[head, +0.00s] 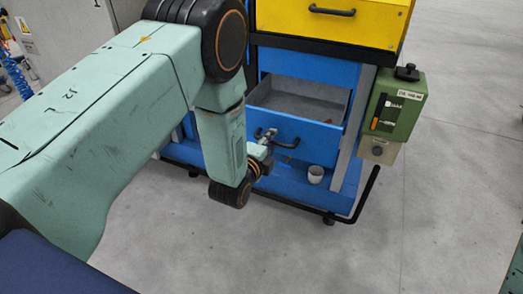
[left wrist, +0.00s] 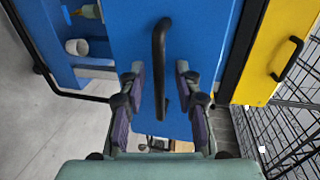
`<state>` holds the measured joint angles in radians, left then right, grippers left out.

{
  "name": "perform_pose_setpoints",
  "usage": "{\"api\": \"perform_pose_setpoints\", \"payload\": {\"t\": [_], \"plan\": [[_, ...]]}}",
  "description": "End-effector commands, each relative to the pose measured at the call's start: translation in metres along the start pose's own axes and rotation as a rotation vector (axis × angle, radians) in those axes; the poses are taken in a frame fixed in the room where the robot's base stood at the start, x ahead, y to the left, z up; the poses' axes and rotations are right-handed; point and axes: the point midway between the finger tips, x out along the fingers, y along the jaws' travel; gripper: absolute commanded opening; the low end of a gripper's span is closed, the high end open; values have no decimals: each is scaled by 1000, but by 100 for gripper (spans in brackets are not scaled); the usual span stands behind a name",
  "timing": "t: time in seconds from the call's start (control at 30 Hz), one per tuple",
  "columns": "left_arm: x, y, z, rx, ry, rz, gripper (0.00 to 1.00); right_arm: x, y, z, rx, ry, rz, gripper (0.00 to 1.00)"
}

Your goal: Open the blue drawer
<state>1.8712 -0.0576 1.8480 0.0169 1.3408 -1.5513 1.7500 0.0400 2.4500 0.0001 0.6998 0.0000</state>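The blue drawer (head: 293,136) is part-way out of its blue cabinet, and its grey inside (head: 300,99) shows from above. In the left wrist view the blue drawer front (left wrist: 205,30) fills the middle, with its black handle (left wrist: 159,65) running down the picture. My left gripper (left wrist: 160,78) is open, with one finger on each side of the handle's lower part and gaps visible between fingers and handle. In the head view my left gripper (head: 265,137) is at the drawer front, and my wrist hides the drawer's left part. My right gripper is not in view.
A yellow drawer (head: 335,22) is above the blue one. A white cup (head: 315,174) stands on the blue lower shelf (head: 285,183). A green box (head: 398,108) hangs at the cabinet's right, above a black bent bar (head: 368,195). The grey floor is clear in front.

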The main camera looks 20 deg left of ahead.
Motion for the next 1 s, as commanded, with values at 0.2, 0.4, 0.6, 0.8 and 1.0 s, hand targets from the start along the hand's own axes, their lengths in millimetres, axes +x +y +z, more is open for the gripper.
{"api": "perform_pose_setpoints", "payload": {"t": [0.2,0.4,0.6,0.8,1.0], "plan": [[-37,0,0,0,0,4,33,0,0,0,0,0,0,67],[-73,0,0,0,0,4,33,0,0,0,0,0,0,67],[-100,0,0,0,0,2,33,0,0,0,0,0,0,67],[-109,0,0,0,0,0,33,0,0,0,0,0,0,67],[-110,-1,0,0,0,0,33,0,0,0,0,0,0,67]]}}
